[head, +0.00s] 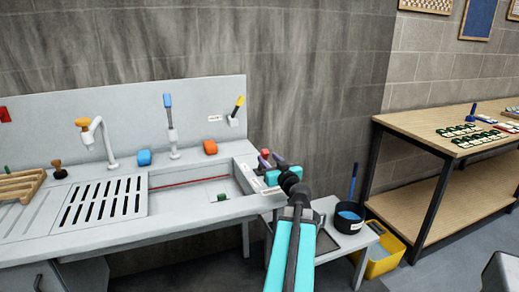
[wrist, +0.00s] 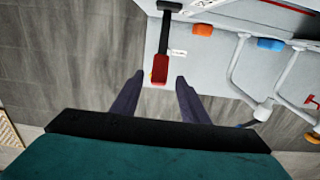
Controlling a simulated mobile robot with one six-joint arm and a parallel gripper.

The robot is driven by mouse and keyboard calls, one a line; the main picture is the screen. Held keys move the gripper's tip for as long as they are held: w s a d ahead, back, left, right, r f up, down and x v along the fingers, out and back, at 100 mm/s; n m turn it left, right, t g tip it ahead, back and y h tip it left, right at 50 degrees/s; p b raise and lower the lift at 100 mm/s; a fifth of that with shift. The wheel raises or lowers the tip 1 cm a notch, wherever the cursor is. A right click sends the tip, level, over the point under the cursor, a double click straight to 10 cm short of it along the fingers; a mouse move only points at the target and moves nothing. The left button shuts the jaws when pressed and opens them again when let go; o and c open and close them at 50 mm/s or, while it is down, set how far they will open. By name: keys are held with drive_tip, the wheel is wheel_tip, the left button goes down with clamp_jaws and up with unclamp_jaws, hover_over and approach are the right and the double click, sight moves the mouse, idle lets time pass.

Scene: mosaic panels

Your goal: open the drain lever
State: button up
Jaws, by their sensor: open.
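A lever with a red grip and a dark arm (wrist: 162,45) shows at the top of the wrist view, mounted at the end of the pale sink counter, with a small label beside it. Its red grip (wrist: 160,70) appears between my fingertips, not clasped. My gripper (wrist: 159,77) is open, with a dark finger on each side of the grip; the exact depth between them is hard to tell. In the head view my gripper (head: 272,161) is at the right end of the sink (head: 200,190), and a bit of red (head: 265,152) shows there, partly hidden by the fingers.
Blue (head: 144,157) and orange (head: 210,146) blocks sit nearby. A low table (head: 345,240) with a dark pot (head: 349,217) stands right, beside a yellow bucket (head: 382,262).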

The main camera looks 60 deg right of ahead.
sight(261, 153)
drive_tip(key=shift+p+x, duration=1.15)
drive_tip(key=shift+x, duration=3.55)
clamp_jaws()
drive_tip(key=shift+a, duration=0.55)
drive_tip(key=shift+d+f, duration=0.15)
drive_tip(key=shift+d, duration=0.45)
